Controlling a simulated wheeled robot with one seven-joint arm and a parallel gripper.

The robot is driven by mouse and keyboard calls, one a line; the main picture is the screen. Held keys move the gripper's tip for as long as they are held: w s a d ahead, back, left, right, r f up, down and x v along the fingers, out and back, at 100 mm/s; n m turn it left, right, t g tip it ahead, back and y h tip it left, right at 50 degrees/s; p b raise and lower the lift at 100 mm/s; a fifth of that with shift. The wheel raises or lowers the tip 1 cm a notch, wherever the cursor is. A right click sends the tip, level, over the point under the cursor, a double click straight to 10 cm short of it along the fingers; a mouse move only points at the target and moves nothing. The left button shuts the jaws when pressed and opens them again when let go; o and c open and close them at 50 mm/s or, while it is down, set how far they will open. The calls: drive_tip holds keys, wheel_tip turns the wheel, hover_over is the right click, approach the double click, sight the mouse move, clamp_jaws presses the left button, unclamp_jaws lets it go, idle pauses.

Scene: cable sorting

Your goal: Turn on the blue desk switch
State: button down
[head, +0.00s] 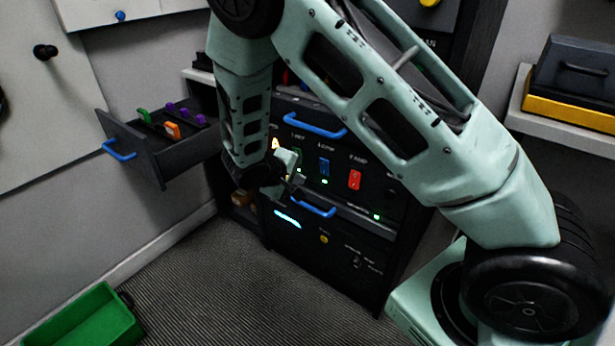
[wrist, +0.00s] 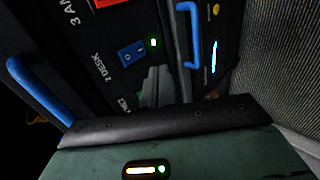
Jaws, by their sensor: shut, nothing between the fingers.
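The blue desk switch (head: 324,167) is a rocker in the middle of the dark panel's switch row. The wrist view shows it too (wrist: 131,53), beside the label "2 DESK". A small green light glows beside it. My gripper (head: 297,179) is in front of the panel, left of the blue switch in the head view. I cannot tell how far the fingertips stand from the panel. My gripper holds nothing.
A red switch (head: 355,180) is to the right; a green one (head: 298,155) is partly hidden by my arm. Blue handles (head: 315,125) jut out above and below the switch row. An open drawer (head: 160,165) is at left, a green bin (head: 85,320) on the floor.

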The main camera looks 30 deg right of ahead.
drive_tip(key=shift+a+f+v, duration=0.1)
drive_tip(key=shift+f+v, duration=0.05)
drive_tip(key=shift+v, duration=0.75)
drive_tip(key=shift+a+f+v, duration=0.1)
drive_tip(key=shift+v, duration=0.75)
drive_tip(key=s+a+r+n+g+y, duration=0.1)
drive_tip(key=s+a+r+y, duration=0.2)
drive_tip(key=s+a+r, duration=0.5)
drive_tip(key=s+a+r+n+g+y+p, duration=0.1)
drive_tip(key=s+a+r+n+y, duration=0.2)
drive_tip(key=s, duration=0.9)
drive_tip(key=s+a+r+g+y, duration=0.1)
drive_tip(key=s+a+r+y, duration=0.4)
drive_tip(key=s, duration=0.4)
wheel_tip(320, 180, up, 17)
drive_tip(key=h+p, duration=0.1)
drive_tip(key=p, duration=1.7)
drive_tip(key=shift+a+p, duration=0.3)
drive_tip(key=shift+a, duration=0.15)
drive_tip(key=shift+s, duration=0.15)
